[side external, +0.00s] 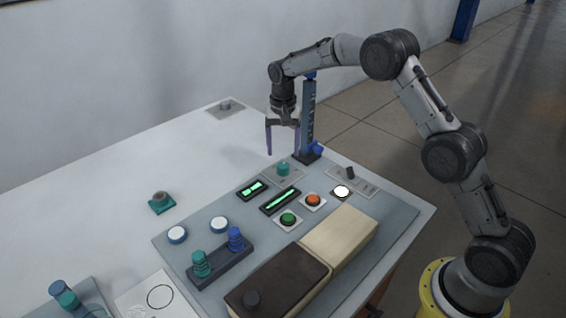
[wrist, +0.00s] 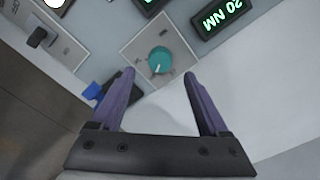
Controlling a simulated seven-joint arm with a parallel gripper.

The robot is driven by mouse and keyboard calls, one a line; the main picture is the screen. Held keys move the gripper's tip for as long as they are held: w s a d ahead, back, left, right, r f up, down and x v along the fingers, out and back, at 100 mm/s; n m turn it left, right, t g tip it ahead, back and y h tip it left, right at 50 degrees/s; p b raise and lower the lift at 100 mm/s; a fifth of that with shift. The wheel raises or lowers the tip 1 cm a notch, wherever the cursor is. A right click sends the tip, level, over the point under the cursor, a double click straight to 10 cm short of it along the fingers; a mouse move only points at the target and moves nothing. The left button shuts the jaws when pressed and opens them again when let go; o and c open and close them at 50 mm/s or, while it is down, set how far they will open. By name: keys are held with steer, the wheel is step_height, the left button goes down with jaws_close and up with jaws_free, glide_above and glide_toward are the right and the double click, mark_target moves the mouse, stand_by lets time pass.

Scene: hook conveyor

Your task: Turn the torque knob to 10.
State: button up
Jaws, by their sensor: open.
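The teal round torque knob (side external: 283,169) stands on a light square plate at the back of the panel. In the wrist view the knob (wrist: 159,60) lies ahead of my fingertips, roughly centred between them, with a small light mark on its lower part. A green-lit display (wrist: 222,18) beside it reads 20 NM, upside down in the wrist view. The display (side external: 252,188) is small in the side view. My gripper (side external: 283,152) is open and empty, fingers pointing down above the knob. In the wrist view my gripper (wrist: 159,74) shows two purple fingers apart, clear of the knob.
A blue upright post (side external: 309,118) stands close to my gripper. A lever switch plate (side external: 350,178), a longer display (side external: 280,201), and orange (side external: 313,200) and green (side external: 288,218) buttons sit nearby. The white table left of the knob is mostly clear.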

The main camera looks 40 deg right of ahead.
mark_target(283, 165)
step_height(283, 165, down, 6)
steer(key=shift+r, duration=0.15)
stand_by(0.3)
jaws_close()
steer(key=shift+n, duration=0.4)
steer(key=n, duration=0.5)
steer(key=shift+r, duration=0.1)
steer(key=n, duration=0.6)
stand_by(0.5)
